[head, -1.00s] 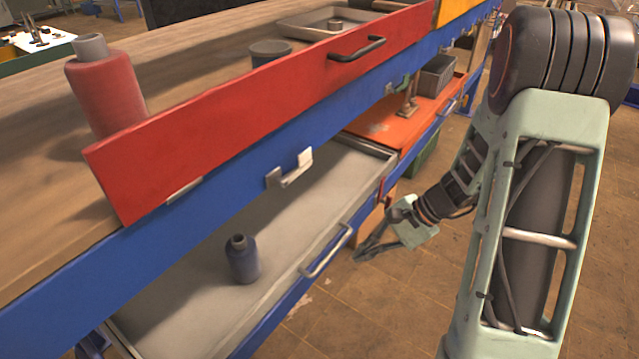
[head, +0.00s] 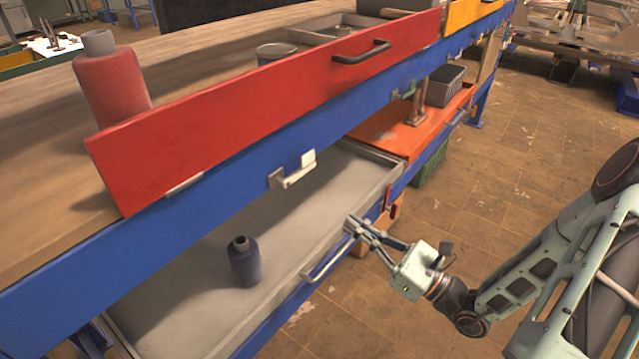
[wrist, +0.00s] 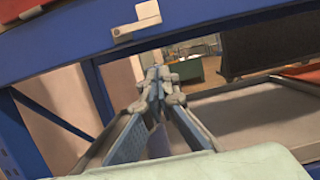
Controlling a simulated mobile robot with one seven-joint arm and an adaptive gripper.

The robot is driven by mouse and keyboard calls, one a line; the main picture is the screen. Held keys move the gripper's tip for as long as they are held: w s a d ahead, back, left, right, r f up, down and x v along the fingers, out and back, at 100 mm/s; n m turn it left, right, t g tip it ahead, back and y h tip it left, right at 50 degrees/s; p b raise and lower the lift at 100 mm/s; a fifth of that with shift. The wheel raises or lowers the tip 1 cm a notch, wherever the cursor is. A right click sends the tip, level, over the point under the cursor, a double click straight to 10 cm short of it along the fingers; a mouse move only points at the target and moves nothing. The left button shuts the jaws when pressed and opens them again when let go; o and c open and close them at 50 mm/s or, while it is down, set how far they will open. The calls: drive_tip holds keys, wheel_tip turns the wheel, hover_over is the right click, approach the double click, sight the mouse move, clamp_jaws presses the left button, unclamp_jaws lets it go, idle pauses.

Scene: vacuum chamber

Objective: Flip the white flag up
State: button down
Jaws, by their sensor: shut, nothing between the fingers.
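The white flag (head: 308,159) is a small pale tab on a metal bracket fixed to the front of the blue beam (head: 230,195), below the red panel. Its arm lies roughly along the beam, with the tab at its right end. It also shows at the top of the wrist view (wrist: 148,12). My gripper (head: 352,223) is shut and empty. It is to the right of and below the flag in the head view, near the lower drawer's front edge, and does not touch the flag. In the wrist view the fingertips (wrist: 158,74) point forward beneath the beam.
The red panel (head: 270,100) has a dark handle. A grey lower drawer (head: 190,250) holds a dark blue bottle (head: 244,262) and has a front handle (head: 328,258). A red bottle (head: 112,80) stands on the bench top. The floor at the right is open.

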drive_tip(key=w+a+r, duration=0.6)
drive_tip(key=a, duration=0.1)
drive_tip(key=shift+a+r, duration=0.2)
drive_tip(key=shift+a, duration=0.15)
idle(0.4)
